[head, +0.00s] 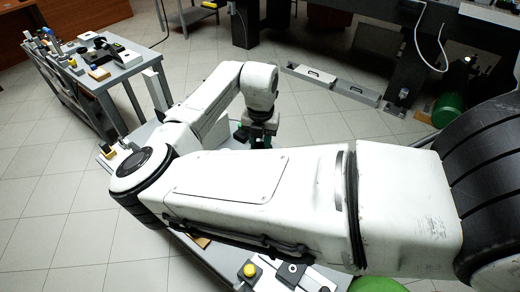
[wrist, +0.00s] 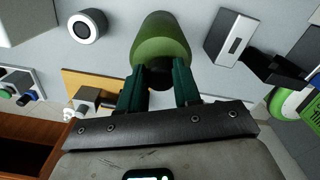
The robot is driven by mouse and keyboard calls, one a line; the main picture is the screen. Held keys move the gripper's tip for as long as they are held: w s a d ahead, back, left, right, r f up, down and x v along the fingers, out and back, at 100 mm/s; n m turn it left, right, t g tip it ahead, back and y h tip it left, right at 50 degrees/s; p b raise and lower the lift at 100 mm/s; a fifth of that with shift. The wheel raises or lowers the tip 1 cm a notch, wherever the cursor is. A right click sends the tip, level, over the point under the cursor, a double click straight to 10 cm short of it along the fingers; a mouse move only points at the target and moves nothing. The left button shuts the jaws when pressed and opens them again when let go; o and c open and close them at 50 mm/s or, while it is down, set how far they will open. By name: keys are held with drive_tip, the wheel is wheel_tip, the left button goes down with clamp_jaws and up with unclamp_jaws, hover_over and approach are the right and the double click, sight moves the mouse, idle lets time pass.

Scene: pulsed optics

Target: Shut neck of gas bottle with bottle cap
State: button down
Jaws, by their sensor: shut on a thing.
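In the wrist view, my gripper (wrist: 158,78) has its dark green fingers shut on a small black piece, which I take for the bottle cap (wrist: 157,74). A green gas bottle (wrist: 160,38) shows just beyond the fingertips, its rounded shoulder nearest me. The black piece lies in line with the bottle's top. The fingers hide its sides, so I cannot tell whether it is seated on the neck or only close above it. In the head view, my gripper (head: 262,132) points down over the table; the bottle is not clearly visible there.
In the head view, a cluttered cart (head: 115,76) stands left; a larger green cylinder (head: 449,112) stands right.

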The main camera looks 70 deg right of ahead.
drive_tip(key=shift+w+f+b, duration=0.2)
drive_tip(key=shift+f+b, duration=0.1)
drive_tip(key=shift+b, duration=0.9)
drive_tip(key=m+b, duration=0.1)
drive_tip(key=b, duration=0.2)
drive_tip(key=shift+b, duration=0.4)
drive_tip(key=shift+s+r+b, duration=0.1)
drive_tip(key=shift+s+b, duration=0.05)
drive_tip(key=shift+b, duration=0.75)
drive_tip(key=shift+s+r, duration=0.1)
drive_tip(key=shift+r, duration=0.1)
drive_tip(key=c, duration=0.7)
unclamp_jaws()
wheel_tip(320, 180, up, 11)
drive_tip(key=shift+f+p, duration=0.1)
drive_tip(key=shift+p, duration=0.85)
